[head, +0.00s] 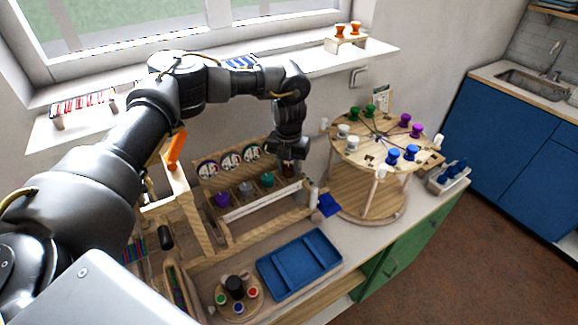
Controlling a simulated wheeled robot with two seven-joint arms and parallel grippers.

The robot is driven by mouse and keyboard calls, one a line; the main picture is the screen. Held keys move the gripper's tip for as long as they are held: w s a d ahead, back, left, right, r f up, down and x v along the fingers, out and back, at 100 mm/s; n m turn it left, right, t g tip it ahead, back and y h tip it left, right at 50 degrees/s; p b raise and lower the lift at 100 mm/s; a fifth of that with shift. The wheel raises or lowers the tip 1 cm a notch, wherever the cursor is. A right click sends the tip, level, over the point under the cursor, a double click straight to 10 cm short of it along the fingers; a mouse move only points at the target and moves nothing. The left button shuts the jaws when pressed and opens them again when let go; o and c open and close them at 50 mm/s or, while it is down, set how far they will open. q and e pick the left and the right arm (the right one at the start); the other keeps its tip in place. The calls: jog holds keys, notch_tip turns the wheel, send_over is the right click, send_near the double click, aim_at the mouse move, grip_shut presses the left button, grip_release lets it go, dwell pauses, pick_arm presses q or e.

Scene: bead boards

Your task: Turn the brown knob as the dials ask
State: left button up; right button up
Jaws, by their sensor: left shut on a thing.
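A wooden panel (238,216) stands on the counter under the window. Three round white-faced dials with dark rims show along its top: a left dial (208,169), a middle dial (231,160) and a right dial (252,152). Their markings are too small to read. Below them sit a purple knob (222,199), a grey knob (246,188) and a teal knob (268,179). My left gripper (290,160) points down at the row's right end, shut on the brown knob (288,169), which is mostly hidden by the fingers. My right gripper is out of view.
A round two-level wooden stand (366,196) with coloured spools is to the right of the panel. A blue tray (298,265) and a small round holder (237,298) lie in front. A window shelf (310,65) runs behind my left arm.

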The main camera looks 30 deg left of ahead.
aim_at(288, 168)
pick_arm(q)
jog(key=o, duration=1)
jog(key=shift+c, duration=0.2)
jog(key=shift+r, duration=0.2)
notch_tip(288, 168, up, 10)
jog(key=b, duration=0.2)
jog(key=shift+r, duration=0.25)
